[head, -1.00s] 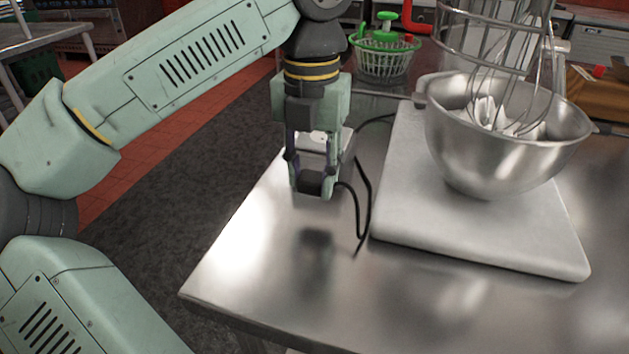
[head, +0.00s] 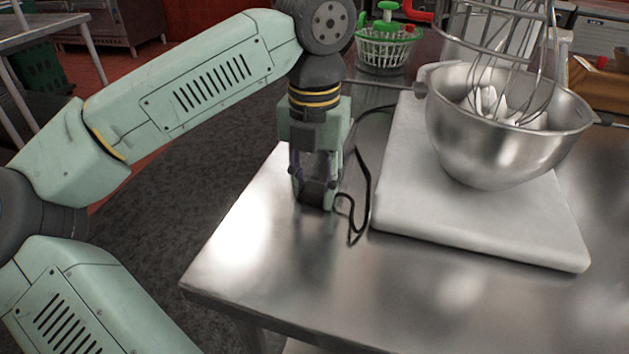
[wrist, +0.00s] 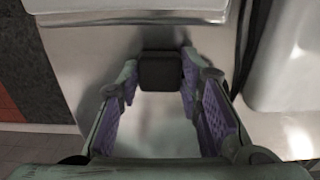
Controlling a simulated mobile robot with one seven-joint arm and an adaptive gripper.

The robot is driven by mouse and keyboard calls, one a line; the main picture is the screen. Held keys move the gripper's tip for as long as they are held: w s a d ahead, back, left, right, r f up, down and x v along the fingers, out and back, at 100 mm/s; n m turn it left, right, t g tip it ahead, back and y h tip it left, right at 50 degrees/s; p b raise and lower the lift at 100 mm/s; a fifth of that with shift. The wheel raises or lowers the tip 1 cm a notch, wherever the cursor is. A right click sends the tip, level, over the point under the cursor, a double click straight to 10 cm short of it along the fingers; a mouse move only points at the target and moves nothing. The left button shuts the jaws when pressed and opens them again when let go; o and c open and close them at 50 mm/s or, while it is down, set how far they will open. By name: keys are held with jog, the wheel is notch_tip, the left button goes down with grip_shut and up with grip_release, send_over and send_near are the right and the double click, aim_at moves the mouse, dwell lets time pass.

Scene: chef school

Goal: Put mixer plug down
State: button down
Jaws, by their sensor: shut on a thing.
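My gripper (head: 316,192) points down over the left part of the steel table, shut on the black mixer plug. In the wrist view, the dark block of the plug (wrist: 161,71) sits between the purple-padded fingertips. In the head view, the plug (head: 313,192) is partly hidden by the fingers. It is at or very close to the table top (head: 270,270); I cannot tell whether it touches. The black cord (head: 361,180) runs from the plug, loops on the table and goes back behind the white mixer base (head: 470,235).
The steel mixer bowl (head: 500,135) with a whisk (head: 510,80) stands above the mixer base on the right. A green and white basket (head: 385,45) stands at the back. The table's left and front edges are near. The front left of the table is bare.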

aim_at(314, 189)
jog(key=c, duration=1.1)
grip_release()
jog(key=shift+r, duration=0.1)
notch_tip(314, 189, up, 13)
jog(key=shift+r+p, duration=0.1)
jog(key=shift+p, duration=0.45)
jog(key=shift+s, duration=0.1)
